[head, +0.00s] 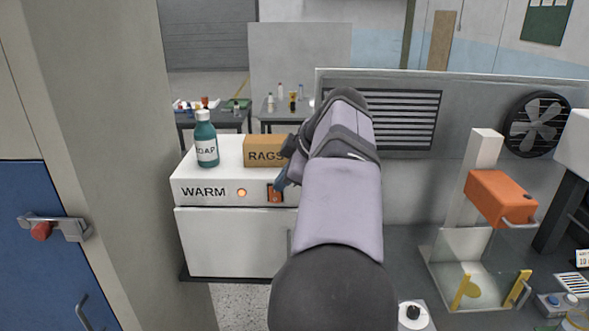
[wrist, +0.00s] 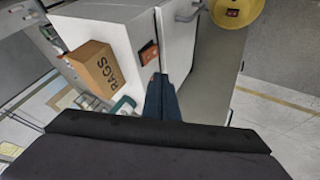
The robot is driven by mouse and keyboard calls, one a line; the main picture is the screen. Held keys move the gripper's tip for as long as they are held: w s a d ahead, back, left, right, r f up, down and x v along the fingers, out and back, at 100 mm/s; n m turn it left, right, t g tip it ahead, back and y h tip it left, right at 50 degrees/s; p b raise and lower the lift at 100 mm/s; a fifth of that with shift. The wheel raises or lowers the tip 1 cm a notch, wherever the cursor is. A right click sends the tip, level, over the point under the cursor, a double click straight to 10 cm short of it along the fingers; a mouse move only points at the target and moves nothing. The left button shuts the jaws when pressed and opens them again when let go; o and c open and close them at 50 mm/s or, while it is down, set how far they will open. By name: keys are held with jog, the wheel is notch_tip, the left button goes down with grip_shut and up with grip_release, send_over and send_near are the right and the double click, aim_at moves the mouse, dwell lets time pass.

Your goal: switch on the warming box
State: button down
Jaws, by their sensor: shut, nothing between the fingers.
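The warming box (head: 222,191) is white, with WARM printed on its front. A round lamp (head: 241,192) on the front glows orange. To its right is a red-orange rocker switch (head: 274,195) in a dark frame, partly hidden by my gripper in the head view. The switch also shows in the wrist view (wrist: 149,52). My gripper (head: 279,184) is shut and empty, with its blue fingertips right by the switch. In the wrist view the fingertips (wrist: 158,78) end just below the switch; I cannot tell if they touch it.
A teal SOAP bottle (head: 206,142) and a cardboard RAGS box (head: 264,150) stand on top of the warming box. A grey pillar (head: 110,130) and a blue door (head: 35,240) are at left. An orange-headed machine (head: 500,196) stands at right.

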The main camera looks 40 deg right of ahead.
jog(key=w+v, duration=0.1)
jog(key=v, duration=0.5)
jog(key=shift+d+r+b, duration=0.35)
jog(key=shift+d+r, duration=0.2)
jog(key=shift+d, duration=0.05)
jog(key=shift+s, duration=0.1)
